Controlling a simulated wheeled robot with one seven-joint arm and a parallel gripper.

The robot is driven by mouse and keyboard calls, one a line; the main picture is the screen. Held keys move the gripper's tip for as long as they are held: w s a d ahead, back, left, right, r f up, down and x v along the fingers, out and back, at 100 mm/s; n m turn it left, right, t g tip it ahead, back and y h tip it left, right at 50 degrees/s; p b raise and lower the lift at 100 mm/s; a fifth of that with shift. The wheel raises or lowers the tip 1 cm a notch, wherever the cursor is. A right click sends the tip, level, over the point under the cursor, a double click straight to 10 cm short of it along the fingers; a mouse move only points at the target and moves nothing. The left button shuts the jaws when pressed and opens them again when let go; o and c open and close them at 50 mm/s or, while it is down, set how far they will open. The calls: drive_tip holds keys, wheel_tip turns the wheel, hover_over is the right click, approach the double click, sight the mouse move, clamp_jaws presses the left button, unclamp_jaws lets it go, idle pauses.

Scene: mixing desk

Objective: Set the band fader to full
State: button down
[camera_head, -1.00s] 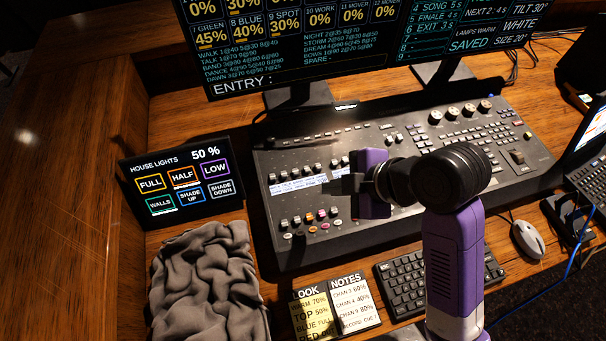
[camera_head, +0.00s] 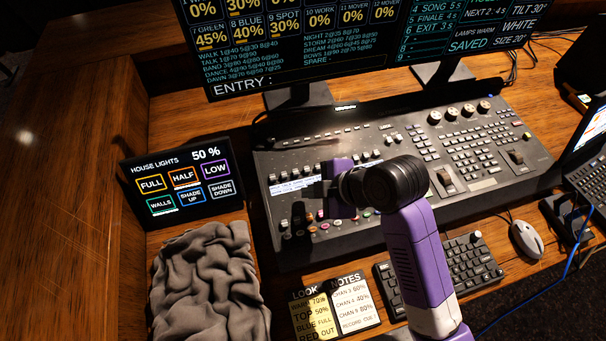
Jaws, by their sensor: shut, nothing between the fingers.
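The black mixing desk (camera_head: 375,232) lies across the table, with a row of faders (camera_head: 300,218) along its lower left part and a lit label strip (camera_head: 287,188) above them. My gripper (camera_head: 338,205) is purple and is over this row, just right of the label strip. Its fingers look closed, with nothing seen between them. The fingertips and the faders beneath are partly hidden by the gripper and my arm. I cannot read the fader labels, so I cannot tell which is the band fader or whether the gripper touches one.
A house lights panel (camera_head: 182,180) and a crumpled grey cloth (camera_head: 208,285) are left of the desk. Two note cards (camera_head: 335,308), a keyboard (camera_head: 470,262) and a mouse (camera_head: 527,238) lie in front. A monitor (camera_head: 330,45) stands behind.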

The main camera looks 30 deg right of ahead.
sight(296, 172)
drive_tip(key=shift+x, duration=0.9)
drive_tip(key=w, duration=0.1)
drive_tip(key=w+p, duration=0.1)
drive_tip(key=shift+w+d+r, duration=0.2)
drive_tip(key=shift+w+d, duration=0.05)
drive_tip(key=shift+d, duration=0.15)
drive_tip(key=shift+w+d+f, duration=0.1)
drive_tip(key=shift+w+d, duration=0.05)
drive_tip(key=shift+w, duration=0.45)
drive_tip(key=w, duration=0.2)
drive_tip(key=w+d, duration=0.1)
drive_tip(key=w, duration=0.3)
drive_tip(key=shift+w+d, duration=0.2)
drive_tip(key=shift+d, duration=0.2)
